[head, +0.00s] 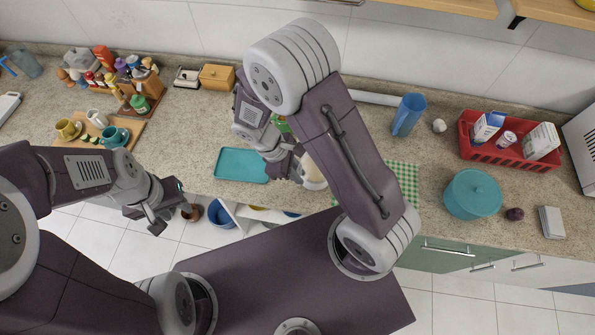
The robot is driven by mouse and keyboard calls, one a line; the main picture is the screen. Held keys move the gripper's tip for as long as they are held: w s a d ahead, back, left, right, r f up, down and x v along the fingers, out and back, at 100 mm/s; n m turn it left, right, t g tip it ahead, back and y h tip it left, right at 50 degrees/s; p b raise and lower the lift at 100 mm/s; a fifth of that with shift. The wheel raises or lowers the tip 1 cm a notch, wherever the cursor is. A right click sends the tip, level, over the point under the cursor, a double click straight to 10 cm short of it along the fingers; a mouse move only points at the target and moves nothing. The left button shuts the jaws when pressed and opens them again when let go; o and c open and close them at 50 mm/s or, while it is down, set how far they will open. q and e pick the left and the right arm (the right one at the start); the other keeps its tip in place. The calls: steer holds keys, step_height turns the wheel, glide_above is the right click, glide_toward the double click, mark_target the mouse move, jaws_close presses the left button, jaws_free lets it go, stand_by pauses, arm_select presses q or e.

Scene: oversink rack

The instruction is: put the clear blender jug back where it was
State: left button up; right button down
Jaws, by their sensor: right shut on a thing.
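I cannot pick out the clear blender jug for sure. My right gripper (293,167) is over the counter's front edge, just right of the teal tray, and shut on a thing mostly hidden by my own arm. A pale round thing (313,177) shows beside its fingers; I cannot tell if that is what it holds. My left gripper (166,208) is open and empty, in front of the counter at the left. A see-through bluish vessel (28,64) stands at the far left back of the counter (195,140).
A teal tray (241,165) lies left of my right gripper. A blue pitcher (408,115), a green checked cloth (405,180), a teal pot (472,195) and a red crate (470,150) are to the right. Cups sit on a wooden board (128,125) at left.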

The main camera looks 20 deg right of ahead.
steer(key=shift+f, duration=0.15)
steer(key=c, duration=1.4)
jaws_free()
steer(key=shift+s, duration=0.1)
steer(key=shift+a+r, duration=0.1)
steer(key=shift+r, duration=0.3)
steer(key=b+v, duration=0.1)
steer(key=v, duration=1)
steer(key=shift+w+r, duration=0.2)
steer(key=shift+r, duration=0.1)
steer(key=shift+a, duration=0.15)
